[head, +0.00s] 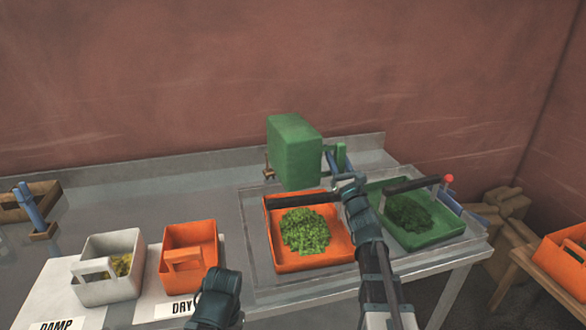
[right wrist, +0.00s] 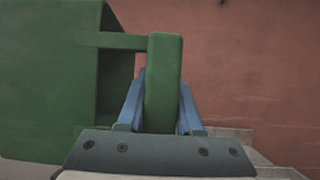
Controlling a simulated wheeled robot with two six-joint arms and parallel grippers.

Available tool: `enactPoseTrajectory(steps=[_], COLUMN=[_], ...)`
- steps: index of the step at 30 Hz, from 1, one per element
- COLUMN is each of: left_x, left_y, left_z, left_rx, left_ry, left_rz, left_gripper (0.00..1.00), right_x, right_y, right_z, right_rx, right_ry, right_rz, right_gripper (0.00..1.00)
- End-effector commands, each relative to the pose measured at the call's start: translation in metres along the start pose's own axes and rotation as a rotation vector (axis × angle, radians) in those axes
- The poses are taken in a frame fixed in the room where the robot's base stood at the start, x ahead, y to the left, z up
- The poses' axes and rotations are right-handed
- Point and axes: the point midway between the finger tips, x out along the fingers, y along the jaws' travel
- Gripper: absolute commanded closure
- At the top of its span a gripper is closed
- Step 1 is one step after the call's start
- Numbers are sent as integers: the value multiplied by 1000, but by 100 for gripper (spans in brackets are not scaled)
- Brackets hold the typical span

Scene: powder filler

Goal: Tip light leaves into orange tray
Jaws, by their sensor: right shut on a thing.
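My right gripper (head: 346,180) is shut on the handle (right wrist: 164,85) of a green box (head: 293,150), held in the air above the back of the orange tray (head: 340,248). The box also fills the left of the right wrist view (right wrist: 45,80). Its opening and contents are hidden. Light green leaves (head: 306,231) lie in a heap in the orange tray. A dark part of my left arm (head: 217,295) shows at the lower front; I cannot make out left fingertips.
A green tray (head: 425,241) with dark leaves (head: 408,213) stands right of the orange tray. A white bin (head: 108,287) and an orange bin (head: 180,277) stand left on labelled cards. A blue-and-wood stand (head: 37,212) is at far left.

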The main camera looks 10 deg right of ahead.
Motion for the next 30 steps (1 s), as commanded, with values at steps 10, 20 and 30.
enactPoseTrajectory(steps=[10,20,30], left_x=[-14,-72,-131], left_y=[-1,-7,-12], left_z=[1,4,8], left_rx=[0,0,2], left_ry=[0,0,0], left_rz=[0,0,0], left_gripper=[50,50,50], right_x=[7,19,25], right_y=[-4,-3,-1], right_z=[9,32,45], right_rx=[-203,-742,-1162], right_ry=[0,0,-1], right_rz=[109,405,636], right_gripper=[100,100,100])
